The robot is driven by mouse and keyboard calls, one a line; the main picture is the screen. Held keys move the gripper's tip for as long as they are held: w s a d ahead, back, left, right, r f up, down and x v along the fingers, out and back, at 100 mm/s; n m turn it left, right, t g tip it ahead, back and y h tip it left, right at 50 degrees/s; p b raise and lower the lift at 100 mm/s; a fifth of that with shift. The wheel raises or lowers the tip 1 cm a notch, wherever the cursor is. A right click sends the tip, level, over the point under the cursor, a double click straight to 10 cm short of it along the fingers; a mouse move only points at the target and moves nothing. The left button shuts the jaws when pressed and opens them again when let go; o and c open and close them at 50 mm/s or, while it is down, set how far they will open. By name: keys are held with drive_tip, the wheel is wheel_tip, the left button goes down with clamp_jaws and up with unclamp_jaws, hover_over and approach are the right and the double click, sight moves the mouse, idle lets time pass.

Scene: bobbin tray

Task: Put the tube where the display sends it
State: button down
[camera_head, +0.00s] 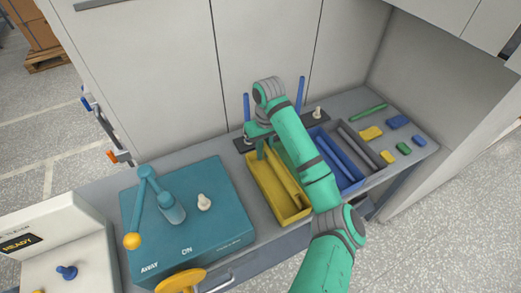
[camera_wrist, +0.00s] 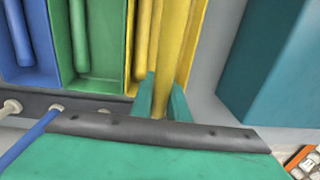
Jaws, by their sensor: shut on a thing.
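My gripper (camera_wrist: 161,100) is shut on a yellow tube (camera_wrist: 174,55), which runs between its fingers in the wrist view. In the head view my gripper (camera_head: 262,150) is low at the back end of the yellow compartment (camera_head: 253,181). Another yellow tube (camera_wrist: 143,40) lies alongside. I cannot tell whether the held tube touches the compartment floor. The wrist view also shows a green compartment (camera_wrist: 110,60) with a green tube (camera_wrist: 80,35), and a blue compartment (camera_wrist: 48,75) with a blue tube (camera_wrist: 18,30). The display (camera_head: 19,243) reads READY.
A teal box (camera_head: 225,225) with a lever (camera_head: 145,188), white knob (camera_head: 204,202) and yellow wheel (camera_head: 181,280) stands left of the tray. A dark rack (camera_head: 242,145) with blue posts (camera_head: 300,93) is behind. Several small coloured blocks (camera_head: 398,122) lie at right.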

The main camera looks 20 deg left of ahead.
drive_tip(key=shift+f, duration=2.35)
drive_tip(key=c, duration=1.6)
unclamp_jaws()
drive_tip(key=shift+c, duration=0.2)
drive_tip(key=shift+w+d+r, duration=0.1)
drive_tip(key=shift+r, duration=0.25)
drive_tip(key=shift+w+d+r, duration=0.1)
drive_tip(key=shift+w+r, duration=0.05)
drive_tip(key=shift+r, duration=4.4)
drive_tip(key=shift+w+d+r, duration=0.1)
drive_tip(key=shift+r, duration=4.4)
